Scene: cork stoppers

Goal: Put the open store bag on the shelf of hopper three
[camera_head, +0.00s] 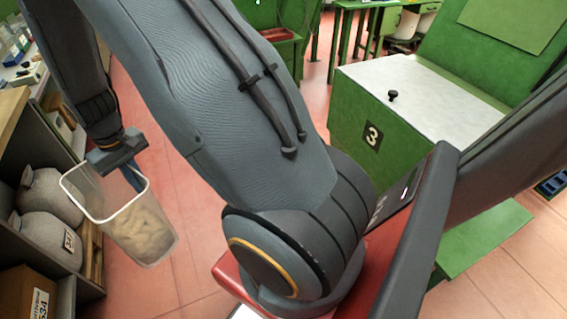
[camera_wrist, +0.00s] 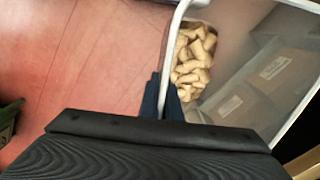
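My gripper (camera_head: 133,176) is shut on the rim of a clear, open-topped bin (camera_head: 120,217) with pale cork stoppers (camera_head: 147,232) in its bottom. The bin hangs tilted above the red floor. The wrist view shows my fingers (camera_wrist: 161,98) on either side of the bin's white rim (camera_wrist: 176,30), with the corks (camera_wrist: 192,60) inside. Hopper three (camera_head: 372,135) is a green box with a white lid at the right. A low green shelf (camera_head: 485,238) sticks out at its foot, partly hidden by my arm. Grey sacks (camera_head: 48,238) sit in the rack at left; I cannot tell whether one is open.
The wooden rack (camera_head: 12,105) stands close left of the bin, with a labelled carton (camera_head: 25,292) low down. More green furniture (camera_head: 350,30) stands at the back.

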